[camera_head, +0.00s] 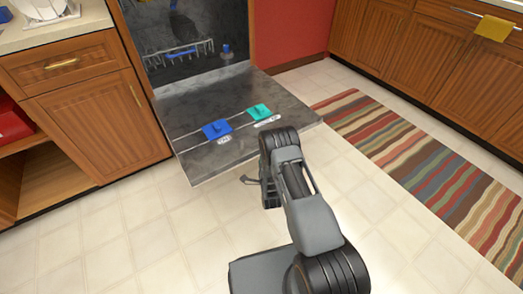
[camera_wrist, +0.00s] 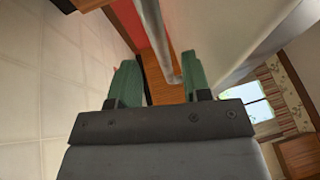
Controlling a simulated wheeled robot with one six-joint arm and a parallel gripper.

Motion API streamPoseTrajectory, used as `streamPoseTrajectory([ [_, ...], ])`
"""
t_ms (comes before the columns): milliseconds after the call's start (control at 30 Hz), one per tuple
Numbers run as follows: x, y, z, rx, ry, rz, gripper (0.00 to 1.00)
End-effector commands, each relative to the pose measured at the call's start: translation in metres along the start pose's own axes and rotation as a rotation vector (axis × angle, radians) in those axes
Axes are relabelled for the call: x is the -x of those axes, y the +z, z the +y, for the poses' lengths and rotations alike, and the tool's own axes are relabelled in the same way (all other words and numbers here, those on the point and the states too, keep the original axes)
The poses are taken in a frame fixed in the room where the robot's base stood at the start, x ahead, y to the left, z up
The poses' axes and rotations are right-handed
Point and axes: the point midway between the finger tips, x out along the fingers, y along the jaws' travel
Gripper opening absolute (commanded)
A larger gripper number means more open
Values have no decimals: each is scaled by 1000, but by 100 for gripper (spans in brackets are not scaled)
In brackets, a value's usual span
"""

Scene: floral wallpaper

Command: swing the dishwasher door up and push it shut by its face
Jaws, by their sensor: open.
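The dishwasher door (camera_head: 185,110) is swung down and lies about level, with its grey inner face up. The open tub (camera_head: 190,35) shows behind it.
A blue piece (camera_head: 217,130) and a teal piece (camera_head: 260,112) sit on the door's inner face. Wooden cabinets (camera_head: 85,115) stand at the left and more at the right. A striped rug (camera_head: 420,160) lies right of the door. The tiled floor in front is clear.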

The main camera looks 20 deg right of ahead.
Motion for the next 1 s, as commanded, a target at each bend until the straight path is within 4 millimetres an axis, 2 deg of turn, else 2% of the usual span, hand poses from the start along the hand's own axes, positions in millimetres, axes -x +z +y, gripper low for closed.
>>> streamPoseTrajectory([
  [100,-20,0,1,-1,-4,-1,44],
  [333,-43,0,1,-1,0,0,44],
  [500,-50,0,0,0,0,0,44],
  [800,-52,0,0,0,1,0,44],
  [1000,-51,0,0,0,1,0,26],
])
